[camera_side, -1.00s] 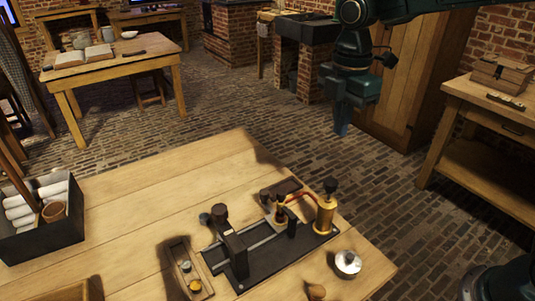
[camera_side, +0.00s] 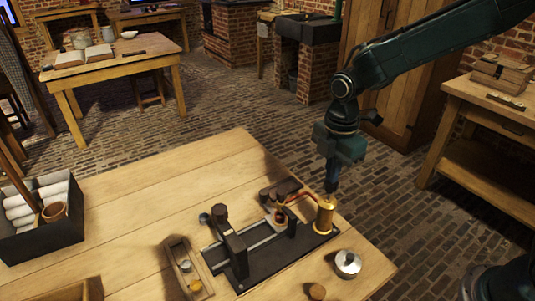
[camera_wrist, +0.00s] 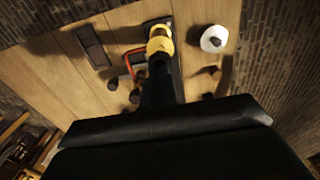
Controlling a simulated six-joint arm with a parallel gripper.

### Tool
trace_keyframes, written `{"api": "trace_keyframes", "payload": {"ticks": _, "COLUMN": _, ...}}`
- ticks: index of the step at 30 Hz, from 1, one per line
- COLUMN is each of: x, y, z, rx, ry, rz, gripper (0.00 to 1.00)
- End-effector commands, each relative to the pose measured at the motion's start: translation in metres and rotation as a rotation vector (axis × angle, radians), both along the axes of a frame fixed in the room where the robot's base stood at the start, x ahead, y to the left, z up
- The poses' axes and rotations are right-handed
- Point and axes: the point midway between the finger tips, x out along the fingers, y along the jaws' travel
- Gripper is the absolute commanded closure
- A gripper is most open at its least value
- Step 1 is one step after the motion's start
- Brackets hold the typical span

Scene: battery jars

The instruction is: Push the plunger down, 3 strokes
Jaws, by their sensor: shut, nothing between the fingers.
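The brass pump cylinder (camera_side: 325,216) stands upright at the right end of the black base plate (camera_side: 262,262). It also shows in the wrist view (camera_wrist: 160,46). My gripper (camera_side: 331,190) is shut and empty, pointing down directly over the cylinder's top. Its fingertips are at or very close to the plunger. The plunger's dark knob is hidden by the fingers or cannot be told apart from them, so contact and how far it is pressed are unclear. A red hose (camera_side: 298,201) runs from the cylinder to a small brass-coloured fitting (camera_side: 279,216) on its left.
A dark upright clamp (camera_side: 234,250) stands left on the plate. A small wooden tray (camera_side: 186,268), a silver lidded pot (camera_side: 348,263) and a cork-like knob (camera_side: 316,291) are nearby. A dark crate (camera_side: 40,241) of rolls is far left. The table's (camera_side: 170,190) back left is clear.

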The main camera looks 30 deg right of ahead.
Motion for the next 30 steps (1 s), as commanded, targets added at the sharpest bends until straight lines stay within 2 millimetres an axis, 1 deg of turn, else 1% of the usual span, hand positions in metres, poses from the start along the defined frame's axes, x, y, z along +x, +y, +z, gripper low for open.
{"api": "trace_keyframes", "payload": {"ticks": 13, "x": 0.000, "y": 0.000, "z": -0.004, "rx": 0.000, "ry": 0.000, "rz": 0.000, "gripper": 1.00}}
{"api": "trace_keyframes", "payload": {"ticks": 21, "x": -0.001, "y": 0.000, "z": -0.028, "rx": 0.000, "ry": 0.002, "rz": 0.000, "gripper": 1.00}}
{"api": "trace_keyframes", "payload": {"ticks": 30, "x": -0.001, "y": 0.000, "z": -0.031, "rx": -0.001, "ry": 0.004, "rz": 0.000, "gripper": 1.00}}
